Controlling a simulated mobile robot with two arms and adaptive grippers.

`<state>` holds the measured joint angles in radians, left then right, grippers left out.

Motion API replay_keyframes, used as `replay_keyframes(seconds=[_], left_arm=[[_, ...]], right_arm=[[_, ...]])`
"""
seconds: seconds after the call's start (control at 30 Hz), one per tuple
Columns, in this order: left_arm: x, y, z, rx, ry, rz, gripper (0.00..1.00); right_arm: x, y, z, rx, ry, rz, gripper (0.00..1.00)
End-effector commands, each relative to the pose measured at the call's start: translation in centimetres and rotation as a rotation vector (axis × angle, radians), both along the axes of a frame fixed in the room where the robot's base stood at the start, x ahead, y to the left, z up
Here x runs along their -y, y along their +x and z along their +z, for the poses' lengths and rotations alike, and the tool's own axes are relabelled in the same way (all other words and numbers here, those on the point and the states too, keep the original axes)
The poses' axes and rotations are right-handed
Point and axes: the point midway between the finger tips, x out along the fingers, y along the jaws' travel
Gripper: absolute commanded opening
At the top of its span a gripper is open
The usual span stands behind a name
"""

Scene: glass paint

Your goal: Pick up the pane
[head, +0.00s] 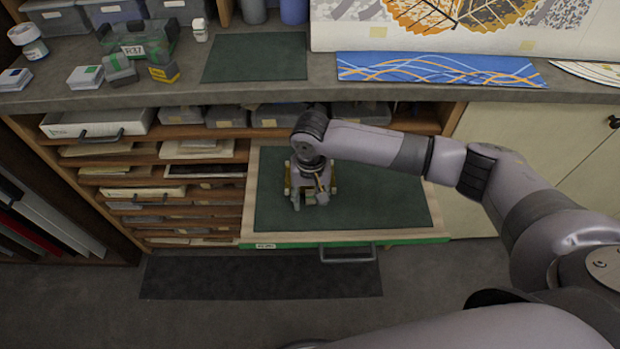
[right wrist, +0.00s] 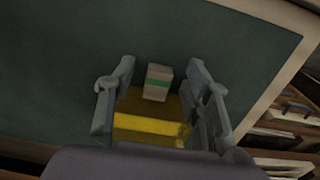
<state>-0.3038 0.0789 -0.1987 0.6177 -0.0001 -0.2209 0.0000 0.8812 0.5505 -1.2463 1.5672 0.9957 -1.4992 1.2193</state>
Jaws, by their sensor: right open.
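The likely pane is an amber-brown flat piece with a bright yellow band, seen in the right wrist view (right wrist: 134,104) on the dark green drawer lining. A small pale block with a green stripe (right wrist: 157,82) sits at its far edge. My right gripper (head: 309,199) is over the pulled-out drawer and hides most of the piece in the head view; only small gold-brown bits show beside it. In the right wrist view the fingers (right wrist: 161,68) are apart, one on each side of the piece and block. I cannot tell whether they touch. My left gripper is not in view.
The open drawer (head: 440,238) has a green front and a handle (head: 347,254); its lining is otherwise clear. The worktop (head: 320,68) above holds a green mat (head: 256,57), a blue patterned panel (head: 436,69) and small boxes. Shelves with trays stand left of the drawer.

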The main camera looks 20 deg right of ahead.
Motion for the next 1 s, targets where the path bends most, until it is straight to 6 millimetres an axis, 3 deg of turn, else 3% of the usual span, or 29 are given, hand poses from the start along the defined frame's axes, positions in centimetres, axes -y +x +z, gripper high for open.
replay_keyframes(seconds=[0.07, 0.73, 1.0], left_arm=[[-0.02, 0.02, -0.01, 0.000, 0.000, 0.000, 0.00], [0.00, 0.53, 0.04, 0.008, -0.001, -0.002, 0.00], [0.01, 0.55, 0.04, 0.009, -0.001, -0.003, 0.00]], right_arm=[[0.00, 0.00, 0.02, 0.000, 0.000, 0.000, 0.44], [0.04, 0.00, 0.05, 0.000, -0.001, -0.001, 0.00], [0.04, 0.03, 0.08, 0.000, 0.000, -0.001, 0.00]])
